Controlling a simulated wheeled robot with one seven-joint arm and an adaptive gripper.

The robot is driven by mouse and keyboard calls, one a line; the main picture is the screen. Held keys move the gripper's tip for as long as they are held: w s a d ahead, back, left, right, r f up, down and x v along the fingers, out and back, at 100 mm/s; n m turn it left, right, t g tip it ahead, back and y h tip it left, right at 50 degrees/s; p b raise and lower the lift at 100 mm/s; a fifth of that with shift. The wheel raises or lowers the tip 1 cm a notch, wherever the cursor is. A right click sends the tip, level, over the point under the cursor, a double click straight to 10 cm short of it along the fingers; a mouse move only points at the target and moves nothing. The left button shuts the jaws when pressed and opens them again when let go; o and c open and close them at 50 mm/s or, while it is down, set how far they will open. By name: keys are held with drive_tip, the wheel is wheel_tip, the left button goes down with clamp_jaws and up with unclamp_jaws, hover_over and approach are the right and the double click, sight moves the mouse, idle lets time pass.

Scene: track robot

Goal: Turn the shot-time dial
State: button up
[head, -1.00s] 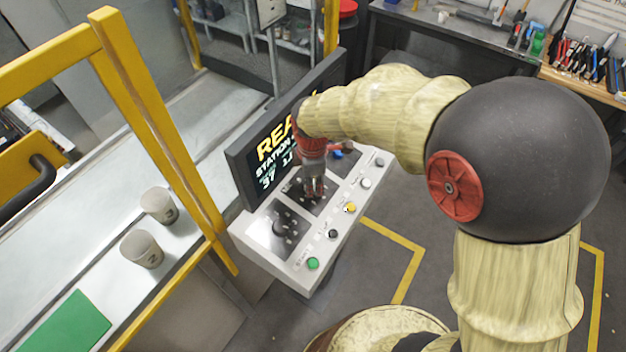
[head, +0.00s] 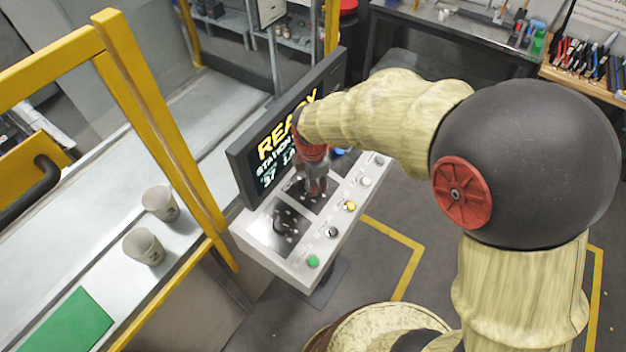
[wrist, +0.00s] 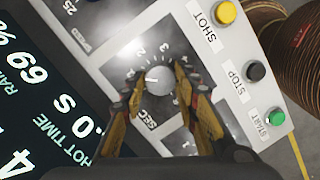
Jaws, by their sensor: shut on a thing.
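The shot-time dial (wrist: 158,84) is a round grey knob on a dark plate marked SEC with numbers around it, in the wrist view. A pale pointer mark on the knob points toward the left of that view. My gripper (wrist: 159,74) has one finger on either side of the knob and is shut on it. In the head view my gripper (head: 315,188) points down onto the middle dark plate of the control panel (head: 262,246) and hides the knob.
A screen (head: 250,180) stands close behind my gripper. A green button (head: 313,261), a black one (head: 332,232) and a yellow one (head: 349,206) line the panel's front edge. Another dial (head: 280,226) lies left.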

drive_tip(key=o, duration=1.2)
drive_tip(key=shift+c, duration=0.2)
drive_tip(key=shift+r, duration=0.1)
wheel_tip(320, 180, up, 12)
drive_tip(key=s, duration=0.2)
drive_tip(key=shift+a+f, duration=0.1)
drive_tip(key=shift+f, duration=0.1)
